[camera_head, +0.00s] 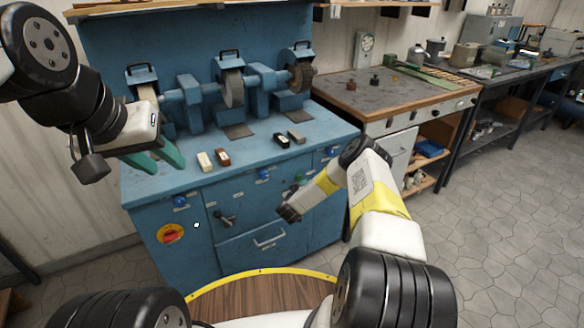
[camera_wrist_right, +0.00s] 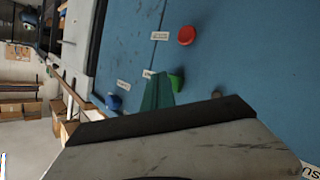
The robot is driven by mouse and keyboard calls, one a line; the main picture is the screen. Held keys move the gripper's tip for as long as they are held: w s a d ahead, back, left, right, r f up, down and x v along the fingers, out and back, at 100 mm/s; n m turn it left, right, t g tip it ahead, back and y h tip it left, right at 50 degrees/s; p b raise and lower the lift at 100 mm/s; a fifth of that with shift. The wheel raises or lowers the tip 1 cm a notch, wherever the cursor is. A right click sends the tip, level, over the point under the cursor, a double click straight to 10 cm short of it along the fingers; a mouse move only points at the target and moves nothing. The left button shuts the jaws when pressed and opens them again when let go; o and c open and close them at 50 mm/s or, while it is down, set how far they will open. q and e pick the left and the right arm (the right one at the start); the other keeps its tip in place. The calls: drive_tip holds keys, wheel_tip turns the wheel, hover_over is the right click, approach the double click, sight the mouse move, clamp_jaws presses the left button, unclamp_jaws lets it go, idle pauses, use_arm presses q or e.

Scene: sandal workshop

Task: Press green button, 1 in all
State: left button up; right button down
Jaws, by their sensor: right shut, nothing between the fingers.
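The green button (camera_wrist_right: 177,82) is on the blue cabinet front (camera_wrist_right: 240,50) in the right wrist view. The teal fingers of my right gripper (camera_wrist_right: 158,78) are shut and empty. Their tips overlap the button's near edge in this view; I cannot tell whether they touch it. In the head view my right arm reaches to the front of the blue cabinet, and its wrist hides much of the button area. My left gripper (camera_head: 164,156) hangs above the left side of the bench, with its teal fingers apart and empty.
A red button (camera_wrist_right: 186,36) and a blue knob (camera_wrist_right: 113,102) are near the green button. Grinding wheels (camera_head: 233,88) and several small blocks sit on the blue bench. A red-and-yellow switch (camera_head: 171,233) is at lower left. Floor is clear at right.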

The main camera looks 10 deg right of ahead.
drive_tip(key=shift+w+a, duration=0.15)
drive_tip(key=shift+w, duration=0.2)
drive_tip(key=shift+w+a, duration=0.15)
drive_tip(key=shift+w, duration=0.3)
idle(0.6)
drive_tip(key=shift+s, duration=0.15)
drive_tip(key=shift+s+d, duration=0.3)
drive_tip(key=shift+s, duration=0.35)
drive_tip(key=shift+s+d, duration=0.3)
drive_tip(key=shift+s, duration=0.5)
drive_tip(key=shift+s+d, duration=0.25)
drive_tip(key=shift+s, duration=0.55)
drive_tip(key=shift+s+d, duration=0.3)
drive_tip(key=shift+s, duration=0.5)
